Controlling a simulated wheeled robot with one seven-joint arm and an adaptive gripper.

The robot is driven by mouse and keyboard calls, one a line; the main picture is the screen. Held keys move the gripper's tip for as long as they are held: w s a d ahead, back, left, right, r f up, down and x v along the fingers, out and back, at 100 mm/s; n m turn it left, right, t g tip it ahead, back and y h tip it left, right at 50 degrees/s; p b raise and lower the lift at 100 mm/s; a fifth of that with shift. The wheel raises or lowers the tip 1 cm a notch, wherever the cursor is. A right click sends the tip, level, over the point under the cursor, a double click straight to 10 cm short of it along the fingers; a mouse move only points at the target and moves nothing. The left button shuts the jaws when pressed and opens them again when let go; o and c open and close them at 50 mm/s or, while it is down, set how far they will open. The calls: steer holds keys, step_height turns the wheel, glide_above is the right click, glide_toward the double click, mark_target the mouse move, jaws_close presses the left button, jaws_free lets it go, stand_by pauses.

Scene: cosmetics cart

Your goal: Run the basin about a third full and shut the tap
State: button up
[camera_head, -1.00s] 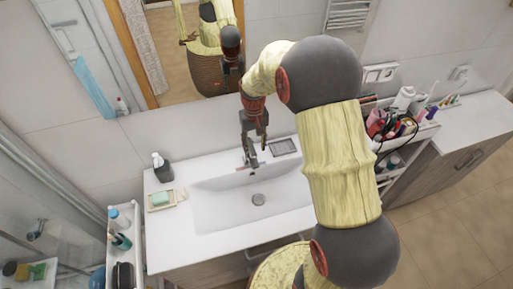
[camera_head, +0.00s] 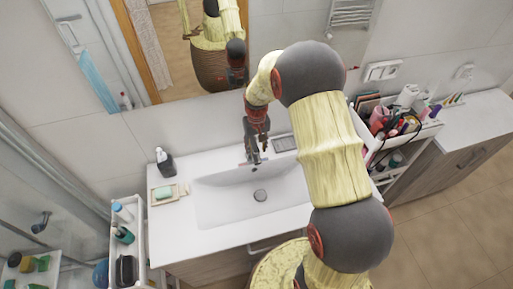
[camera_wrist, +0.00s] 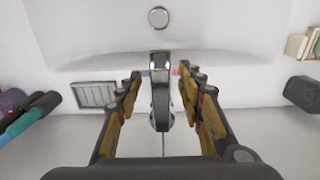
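The white basin (camera_head: 225,208) is set in the counter, and its bottom shows bare around the round drain (camera_head: 260,195). I see no water stream or water surface. The chrome tap (camera_head: 253,159) stands at the basin's back edge. It also shows in the wrist view (camera_wrist: 160,92), with the drain (camera_wrist: 158,17) beyond it. My gripper (camera_head: 257,148) is over the tap from behind. In the wrist view my gripper (camera_wrist: 160,76) is open, with one finger on each side of the tap and gaps showing. Whether the tap's lever is raised is unclear.
A grey grid tray (camera_head: 284,143) lies right of the tap. A crowded cart (camera_head: 425,133) is at the right, a white shelf cart (camera_head: 141,240) at the left.

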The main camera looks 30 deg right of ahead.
steer(key=shift+c, duration=0.6)
steer(key=c, duration=0.7)
jaws_close()
